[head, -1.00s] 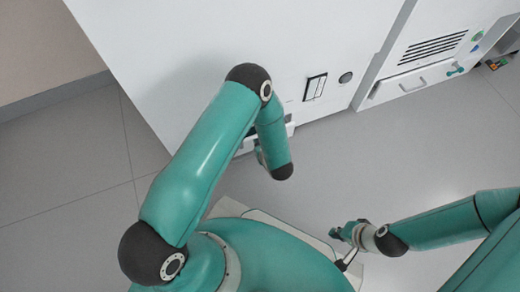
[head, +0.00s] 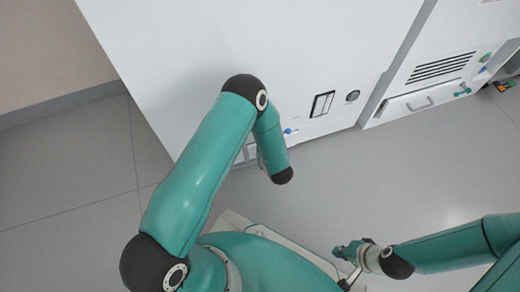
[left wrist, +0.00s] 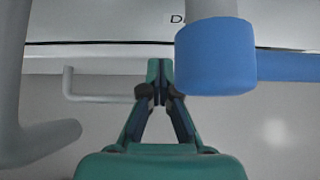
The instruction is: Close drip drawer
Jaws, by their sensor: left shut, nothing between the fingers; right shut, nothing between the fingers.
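A pale front with lettering starting with D (left wrist: 100,22), which seems to be the drip drawer, fills the top of the left wrist view. A thin bar handle (left wrist: 100,98) shows below it. My left gripper (left wrist: 160,66) is shut and empty, its tips overlapping the lower edge of this front; whether they touch it I cannot tell. In the head view my left forearm hides most of the drawer; a small pale piece (head: 251,153) shows beside it. How far the drawer stands out is unclear. My right gripper (head: 343,252) is shut and empty above the floor, away from the machine.
A blue-tipped spout (left wrist: 215,62) hangs close to the right of my left gripper, with a grey curved part (left wrist: 35,130) at the left. A second cabinet with a vent and handled drawer (head: 420,106) stands at the right. The grey floor (head: 430,165) between is clear.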

